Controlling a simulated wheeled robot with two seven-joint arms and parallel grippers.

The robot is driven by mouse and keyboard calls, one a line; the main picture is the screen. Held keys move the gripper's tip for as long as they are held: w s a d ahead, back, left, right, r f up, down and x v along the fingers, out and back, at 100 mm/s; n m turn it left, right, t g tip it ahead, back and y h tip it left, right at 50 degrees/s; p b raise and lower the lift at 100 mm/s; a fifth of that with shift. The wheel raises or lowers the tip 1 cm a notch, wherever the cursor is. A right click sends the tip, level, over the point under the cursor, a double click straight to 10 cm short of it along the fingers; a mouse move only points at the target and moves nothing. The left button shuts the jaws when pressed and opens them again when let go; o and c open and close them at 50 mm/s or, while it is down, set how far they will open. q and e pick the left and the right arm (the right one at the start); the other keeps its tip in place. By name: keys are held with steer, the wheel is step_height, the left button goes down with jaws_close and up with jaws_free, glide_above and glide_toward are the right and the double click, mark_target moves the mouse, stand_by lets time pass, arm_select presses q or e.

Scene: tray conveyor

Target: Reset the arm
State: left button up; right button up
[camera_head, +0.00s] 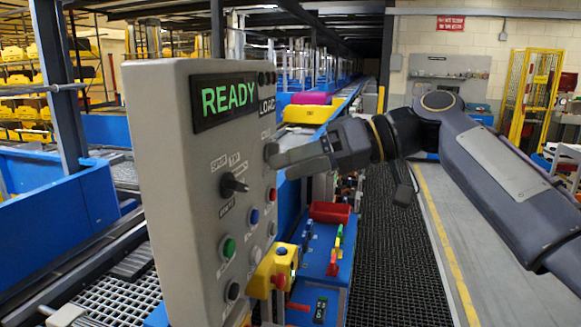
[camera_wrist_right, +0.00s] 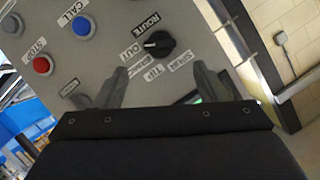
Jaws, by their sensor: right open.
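My right gripper (camera_head: 282,160) comes in from the right, beside the right edge of a grey control panel (camera_head: 170,150). In the right wrist view my gripper (camera_wrist_right: 163,84) has its two fingers apart with nothing between them. A black selector knob (camera_head: 232,184) sits on the panel. It also shows in the wrist view (camera_wrist_right: 158,44), beyond the gap between the fingers, with a ROUTE label by it. I cannot tell how far the fingertips are from the panel. My left gripper is not in view.
The panel's green display (camera_head: 229,99) reads READY. Blue, green and red buttons sit below the knob. A yellow box (camera_head: 270,272) and a blue bench (camera_head: 325,262) stand lower right of the panel. A dark floor mat (camera_head: 395,260) lies clear beneath my right arm.

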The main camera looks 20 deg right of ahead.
steer(key=s+d+f+m+h, duration=0.1)
steer(key=s+f+m+h, duration=0.2)
steer(key=f, duration=0.9)
steer(key=s+d+f+m+h, duration=0.2)
steer(key=s+f+m+h, duration=0.1)
steer(key=s+f, duration=0.7)
steer(key=s+d+f+m+h, duration=0.1)
steer(key=s+f, duration=0.5)
steer(key=f, duration=0.8)
steer(key=shift+s+d+m+h, duration=0.25)
steer(key=shift+s+m+h, duration=0.1)
steer(key=shift+m+h, duration=0.7)
steer(key=shift+n, duration=0.25)
